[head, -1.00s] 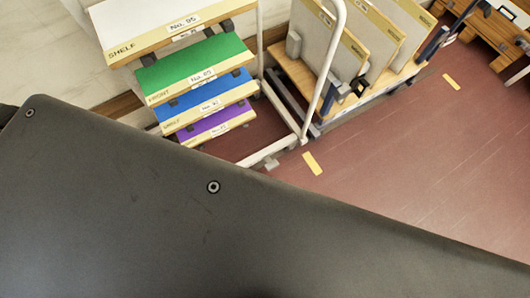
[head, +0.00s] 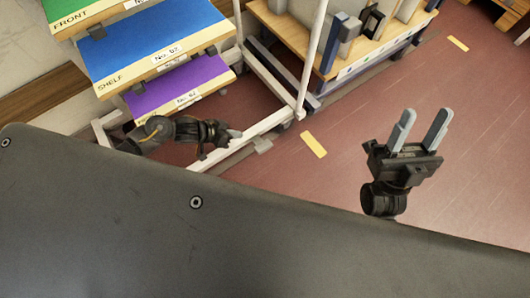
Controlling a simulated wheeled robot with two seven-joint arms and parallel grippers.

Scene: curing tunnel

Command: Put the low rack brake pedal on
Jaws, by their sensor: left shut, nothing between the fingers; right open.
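The low rack with a white tubular frame (head: 309,62) stands at the upper left. It carries a purple shelf (head: 180,88), a blue shelf (head: 155,40) and a green one (head: 95,8). A small grey piece (head: 263,145) sits by its bottom rail near the floor; I cannot tell whether it is the brake pedal or whether it is pressed. My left gripper (head: 234,135) is shut and empty, just left of the grey piece in the picture and below the purple shelf. My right gripper (head: 424,130) is open and empty, fingers up, over the floor at right.
A wooden-decked trolley (head: 290,32) with blue edging stands behind and right of the rack. Yellow floor marks (head: 313,144) lie on the red floor (head: 480,130), which is clear at right. A wooden desk (head: 508,12) is at the top right. My dark body fills the bottom.

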